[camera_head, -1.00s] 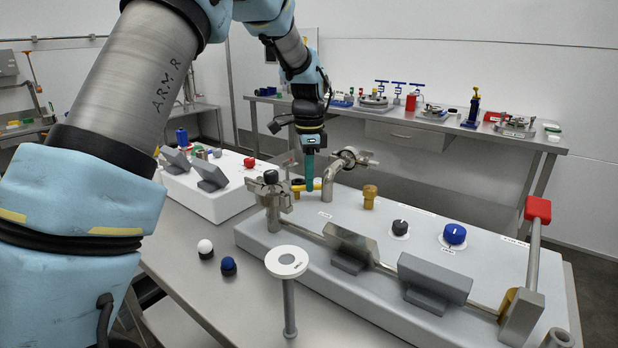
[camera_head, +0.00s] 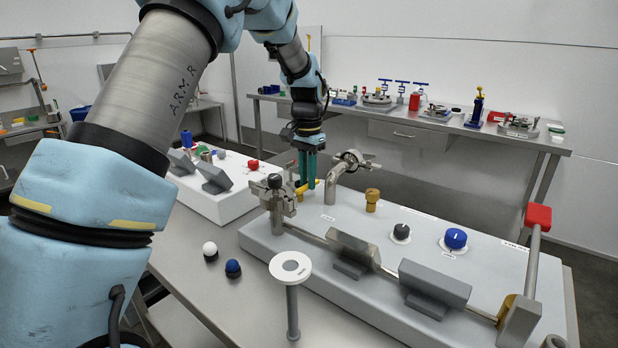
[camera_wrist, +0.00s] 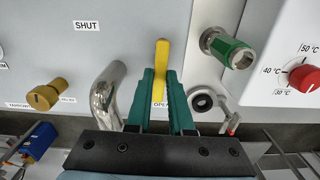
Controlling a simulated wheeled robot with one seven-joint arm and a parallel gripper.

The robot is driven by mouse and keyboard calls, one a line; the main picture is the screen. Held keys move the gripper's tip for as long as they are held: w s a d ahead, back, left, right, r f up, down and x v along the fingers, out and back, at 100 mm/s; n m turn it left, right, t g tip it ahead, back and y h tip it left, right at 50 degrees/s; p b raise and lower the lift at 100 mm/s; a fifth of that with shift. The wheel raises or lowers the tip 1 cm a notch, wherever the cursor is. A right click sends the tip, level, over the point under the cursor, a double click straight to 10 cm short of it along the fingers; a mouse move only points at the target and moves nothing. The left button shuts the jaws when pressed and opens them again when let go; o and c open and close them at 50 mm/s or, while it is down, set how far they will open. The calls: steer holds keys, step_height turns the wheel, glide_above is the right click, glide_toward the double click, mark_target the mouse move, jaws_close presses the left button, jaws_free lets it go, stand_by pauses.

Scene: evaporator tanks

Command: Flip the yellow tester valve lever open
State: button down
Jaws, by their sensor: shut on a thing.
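The yellow tester valve lever (camera_head: 313,184) sits on the light grey panel (camera_head: 400,275), between a bent metal pipe (camera_head: 335,178) and a metal fitting (camera_head: 276,200). In the wrist view the lever (camera_wrist: 162,55) runs up and down the picture, its upper end bare. My gripper (camera_head: 306,184) points down at it. In the wrist view my teal fingers (camera_wrist: 163,80) are shut on the lever, one on each side. The OPEN label (camera_wrist: 159,104) shows partly between the fingers. The SHUT label (camera_wrist: 87,25) is to the upper left, away from the lever.
The bent pipe (camera_wrist: 106,95) is close left of my fingers, and a green-capped fitting (camera_wrist: 232,52) is to the right. A brass knob (camera_head: 371,198), dark knob (camera_head: 401,231), blue knob (camera_head: 455,238) and red-topped lever (camera_head: 537,216) stand farther right. Another white panel (camera_head: 222,205) lies behind at left.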

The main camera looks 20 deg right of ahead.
steer(key=shift+w+n, duration=0.1)
steer(key=shift+n, duration=0.2)
steer(key=c, duration=0.8)
jaws_free()
step_height(320, 180, up, 11)
steer(key=b, duration=0.2)
steer(key=shift+f, duration=0.1)
